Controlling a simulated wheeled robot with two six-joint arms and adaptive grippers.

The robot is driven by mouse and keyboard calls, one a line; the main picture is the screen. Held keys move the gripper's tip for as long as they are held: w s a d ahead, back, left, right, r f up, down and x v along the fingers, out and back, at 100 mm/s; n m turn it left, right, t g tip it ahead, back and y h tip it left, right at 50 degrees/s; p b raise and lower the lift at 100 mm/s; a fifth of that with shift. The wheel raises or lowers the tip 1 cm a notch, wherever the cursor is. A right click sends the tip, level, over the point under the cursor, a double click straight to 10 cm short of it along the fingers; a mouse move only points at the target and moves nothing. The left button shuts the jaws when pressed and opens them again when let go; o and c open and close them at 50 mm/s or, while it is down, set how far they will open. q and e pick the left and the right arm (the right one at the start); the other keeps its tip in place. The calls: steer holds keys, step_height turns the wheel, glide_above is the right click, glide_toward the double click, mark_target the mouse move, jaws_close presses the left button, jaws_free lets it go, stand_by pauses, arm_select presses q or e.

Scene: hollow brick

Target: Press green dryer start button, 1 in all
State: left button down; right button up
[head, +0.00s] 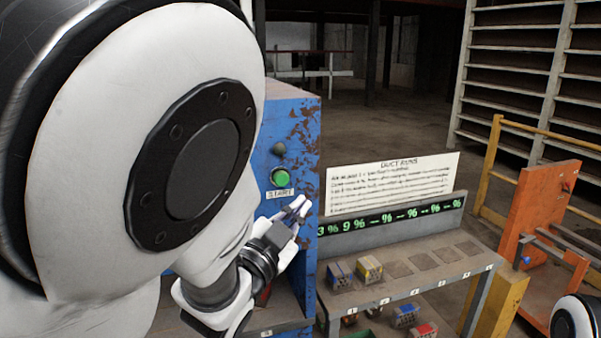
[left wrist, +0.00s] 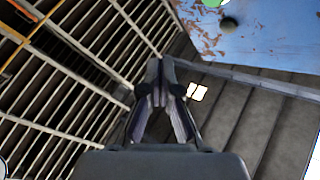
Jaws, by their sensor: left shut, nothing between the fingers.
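The green start button (head: 281,177) sits on the front of a rusty blue dryer cabinet (head: 304,130), above a small START label (head: 279,193). A dark round knob (head: 279,149) is above the button. My left gripper (head: 301,205) is shut and empty, a little below and right of the button, apart from it. In the left wrist view the closed fingers (left wrist: 160,68) point up, and the green button (left wrist: 213,2) is cut off at the top edge. My right gripper is not in view.
A bench (head: 420,270) with small blocks and a digit display (head: 390,219) stands right of the cabinet. A white sign (head: 392,184) stands behind it. An orange frame (head: 540,230) is at the far right. My left arm covers the left of the head view.

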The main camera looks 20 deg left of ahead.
mark_target(281, 179)
arm_select(q)
steer(key=shift+d+r, duration=0.1)
steer(key=shift+d, duration=0.1)
steer(key=w+a, duration=0.1)
steer(key=w, duration=0.1)
steer(key=w+a, duration=0.2)
steer(key=w, duration=0.1)
steer(key=w+a, duration=0.2)
steer(key=shift+w+p, duration=0.2)
steer(key=shift+p, duration=0.2)
steer(key=shift+a, duration=0.1)
stand_by(1.2)
steer(key=shift+w+a, duration=0.2)
steer(key=shift+w, duration=0.15)
